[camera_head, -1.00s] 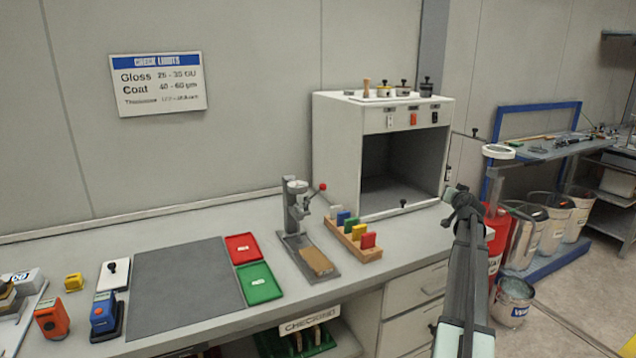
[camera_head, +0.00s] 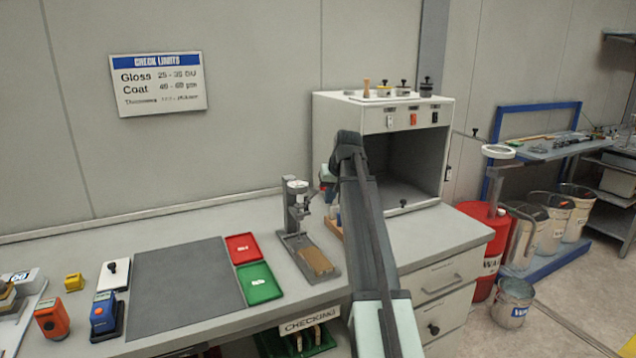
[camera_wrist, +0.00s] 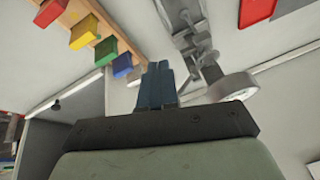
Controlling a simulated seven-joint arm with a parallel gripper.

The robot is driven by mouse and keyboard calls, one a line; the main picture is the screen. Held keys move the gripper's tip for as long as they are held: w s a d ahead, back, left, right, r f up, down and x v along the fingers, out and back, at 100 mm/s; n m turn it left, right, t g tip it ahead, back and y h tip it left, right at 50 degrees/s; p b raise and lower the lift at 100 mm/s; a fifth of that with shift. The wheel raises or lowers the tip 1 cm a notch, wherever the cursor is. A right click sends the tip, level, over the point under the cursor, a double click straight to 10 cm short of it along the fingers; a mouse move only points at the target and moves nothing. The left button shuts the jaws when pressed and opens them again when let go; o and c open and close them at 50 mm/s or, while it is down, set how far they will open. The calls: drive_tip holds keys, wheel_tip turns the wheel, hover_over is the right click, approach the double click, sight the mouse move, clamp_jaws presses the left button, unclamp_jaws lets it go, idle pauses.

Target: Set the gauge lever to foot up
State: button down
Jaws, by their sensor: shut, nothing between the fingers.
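The gauge (camera_head: 296,208) is a grey stand with a round dial on top, standing on the bench. A brown block (camera_head: 316,261) lies on its base. Its lever reaches to the right of the column, but my arm crowds it and I cannot clearly tell its angle. In the wrist view the gauge's dial head (camera_wrist: 234,86) is right of my gripper (camera_wrist: 158,68). My gripper's blue fingers are shut with nothing between them, close beside the gauge. The lever's red knob is not clear in the wrist view.
A wooden rack (camera_wrist: 92,15) of coloured blocks is close to my gripper, left in the wrist view. The white open-fronted cabinet (camera_head: 384,110) stands behind. Red (camera_head: 243,247) and green (camera_head: 258,284) trays and a grey mat (camera_head: 185,285) lie left of the gauge.

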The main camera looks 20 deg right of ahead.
drive_tip(key=w+a+r+m+g+h, duration=0.1)
drive_tip(key=a+r+m, duration=0.1)
drive_tip(key=a+m, duration=0.35)
drive_tip(key=w+a+r+m+g+h, duration=0.1)
drive_tip(key=w+a+r+m, duration=0.15)
drive_tip(key=a, duration=0.65)
drive_tip(key=s+d+r+m+t+h, duration=0.2)
drive_tip(key=d+r+m+h, duration=0.3)
drive_tip(key=r, duration=0.3)
drive_tip(key=shift+d+h, duration=0.25)
drive_tip(key=shift+h, duration=0.25)
drive_tip(key=shift+d+f, duration=0.1)
hover_over(313, 196)
drive_tip(key=s+d, duration=0.1)
wheel_tip(313, 196, down, 10)
